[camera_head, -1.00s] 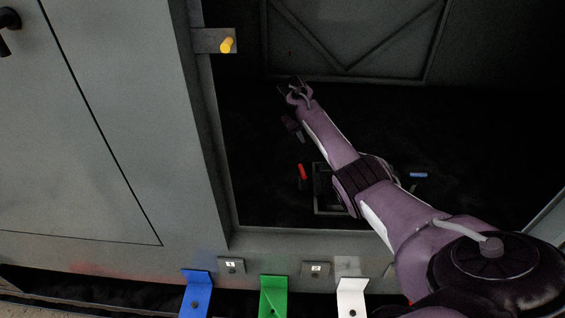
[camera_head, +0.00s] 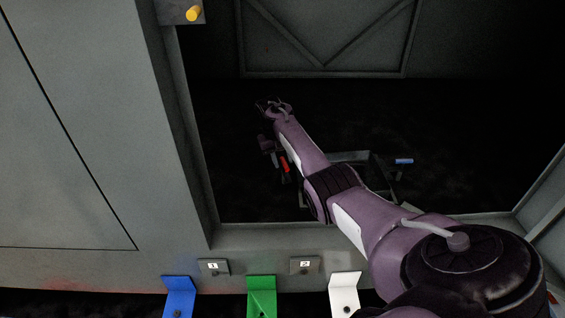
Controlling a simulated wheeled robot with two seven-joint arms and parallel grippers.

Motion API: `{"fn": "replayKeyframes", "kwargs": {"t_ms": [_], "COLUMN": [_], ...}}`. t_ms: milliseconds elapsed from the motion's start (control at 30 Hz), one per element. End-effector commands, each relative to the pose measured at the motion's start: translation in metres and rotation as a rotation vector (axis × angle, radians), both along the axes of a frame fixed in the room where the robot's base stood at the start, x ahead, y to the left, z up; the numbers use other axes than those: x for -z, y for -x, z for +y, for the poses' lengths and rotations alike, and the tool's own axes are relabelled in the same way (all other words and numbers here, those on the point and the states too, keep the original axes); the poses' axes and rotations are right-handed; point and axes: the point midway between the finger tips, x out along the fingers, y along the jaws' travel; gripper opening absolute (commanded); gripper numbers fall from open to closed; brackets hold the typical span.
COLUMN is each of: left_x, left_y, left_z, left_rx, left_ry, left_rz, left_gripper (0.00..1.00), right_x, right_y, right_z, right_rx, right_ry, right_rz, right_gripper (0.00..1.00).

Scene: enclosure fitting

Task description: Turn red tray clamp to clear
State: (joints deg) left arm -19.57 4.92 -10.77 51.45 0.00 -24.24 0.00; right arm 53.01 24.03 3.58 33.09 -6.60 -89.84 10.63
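The red tray clamp (camera_head: 285,164) is a small red handle inside the dark enclosure, just left of my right forearm. The tray (camera_head: 352,157) is a grey frame behind that forearm, which hides much of it. A blue clamp handle (camera_head: 404,161) stands at its right side. My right arm reaches in from the lower right, with its wrist bent down at the far end. My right gripper (camera_head: 268,150) is dark and small, just up and left of the red handle. I cannot tell whether they touch or whether its fingers are open. My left gripper is out of view.
Blue (camera_head: 178,291), green (camera_head: 261,292) and white (camera_head: 344,290) brackets stand along the front, near plates marked 1 (camera_head: 213,267) and 2 (camera_head: 304,265). A yellow knob (camera_head: 193,13) is on the left post. The opening's front sill (camera_head: 330,236) lies below my arm.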

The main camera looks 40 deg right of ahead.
Motion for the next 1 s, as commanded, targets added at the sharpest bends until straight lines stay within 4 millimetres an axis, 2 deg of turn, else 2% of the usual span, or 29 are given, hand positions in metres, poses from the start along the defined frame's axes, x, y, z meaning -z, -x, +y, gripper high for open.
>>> {"fn": "replayKeyframes", "kwargs": {"t_ms": [167,433,700,867,1000], "left_x": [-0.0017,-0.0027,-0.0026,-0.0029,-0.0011], "left_y": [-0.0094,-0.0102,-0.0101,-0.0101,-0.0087], "left_z": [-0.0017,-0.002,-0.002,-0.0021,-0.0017], "left_rx": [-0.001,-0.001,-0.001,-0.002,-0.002], "left_ry": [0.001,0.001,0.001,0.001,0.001], "left_rz": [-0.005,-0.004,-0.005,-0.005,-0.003], "left_gripper": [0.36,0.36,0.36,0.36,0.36], "right_x": [0.0047,0.0043,0.0043,0.0042,0.0045], "right_y": [0.0004,0.0005,0.0005,0.0007,0.0019], "right_z": [-0.0011,-0.0013,-0.0013,-0.0018,-0.0047], "right_rx": [0.0,0.0,0.0,0.034,0.179], "right_ry": [0.0,0.0,0.0,0.0,-0.001], "right_rz": [0.0,0.0,0.0,0.0,0.0], "right_gripper": [0.32,0.32,0.0,0.0,0.0]}}
